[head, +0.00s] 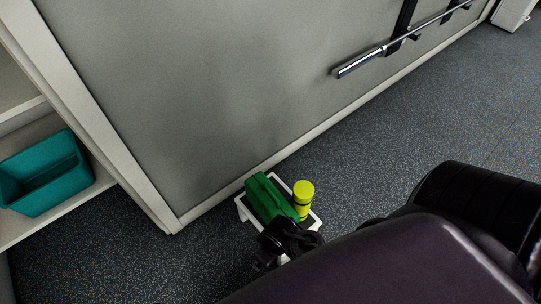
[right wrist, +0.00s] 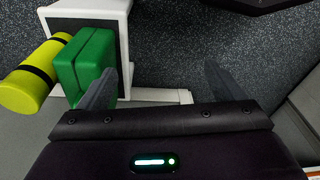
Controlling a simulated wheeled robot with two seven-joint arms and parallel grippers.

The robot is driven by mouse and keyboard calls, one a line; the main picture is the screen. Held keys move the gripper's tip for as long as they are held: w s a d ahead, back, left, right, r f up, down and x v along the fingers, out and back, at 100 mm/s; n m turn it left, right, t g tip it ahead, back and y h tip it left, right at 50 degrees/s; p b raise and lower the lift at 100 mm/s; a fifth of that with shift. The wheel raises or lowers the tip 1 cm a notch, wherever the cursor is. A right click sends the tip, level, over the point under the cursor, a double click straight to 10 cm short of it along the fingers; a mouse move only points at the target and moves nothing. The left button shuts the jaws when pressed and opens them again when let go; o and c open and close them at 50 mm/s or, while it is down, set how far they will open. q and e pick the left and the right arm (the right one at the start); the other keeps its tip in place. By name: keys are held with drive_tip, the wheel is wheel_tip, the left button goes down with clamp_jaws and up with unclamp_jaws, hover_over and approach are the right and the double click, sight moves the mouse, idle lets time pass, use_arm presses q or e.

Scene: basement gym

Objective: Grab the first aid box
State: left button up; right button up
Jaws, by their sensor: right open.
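The green first aid box (head: 267,198) lies on a small low white stand (head: 243,210) against the wall's foot. In the right wrist view the box (right wrist: 84,62) is at the upper left, partly behind the left finger. My right gripper (head: 285,240) is at the near end of the box in the head view, hiding part of the stand. In the wrist view the right gripper (right wrist: 163,78) is open, with only floor and the stand's edge between its fingers. I cannot tell whether a finger touches the box. My left gripper is not in view.
A yellow cylinder with black bands (head: 304,193) stands right beside the box on the stand. A shelf with a teal bin (head: 42,175) is at the left. A metal bar (head: 400,42) hangs on the grey wall. The dark floor to the right is clear.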

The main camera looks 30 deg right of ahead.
drive_tip(key=w+d+t+b, duration=0.1)
drive_tip(key=w+d+b, duration=0.3)
drive_tip(key=w, duration=0.1)
drive_tip(key=m+t, duration=0.2)
drive_tip(key=m, duration=0.1)
approach(272, 199)
drive_tip(key=shift+a+f+h, duration=0.2)
drive_tip(key=shift+a+f, duration=0.05)
drive_tip(key=shift+f, duration=0.3)
drive_tip(key=shift+a+f+h, duration=0.2)
drive_tip(key=shift+a+f, duration=0.05)
drive_tip(key=shift+f, duration=0.25)
drive_tip(key=b+x, duration=0.2)
drive_tip(key=x, duration=0.1)
drive_tip(key=b+x, duration=0.2)
drive_tip(key=x, duration=0.2)
drive_tip(key=shift+w+d+f, duration=0.2)
drive_tip(key=shift+w, duration=0.15)
drive_tip(key=shift+w+f, duration=0.2)
drive_tip(key=shift+f, duration=0.1)
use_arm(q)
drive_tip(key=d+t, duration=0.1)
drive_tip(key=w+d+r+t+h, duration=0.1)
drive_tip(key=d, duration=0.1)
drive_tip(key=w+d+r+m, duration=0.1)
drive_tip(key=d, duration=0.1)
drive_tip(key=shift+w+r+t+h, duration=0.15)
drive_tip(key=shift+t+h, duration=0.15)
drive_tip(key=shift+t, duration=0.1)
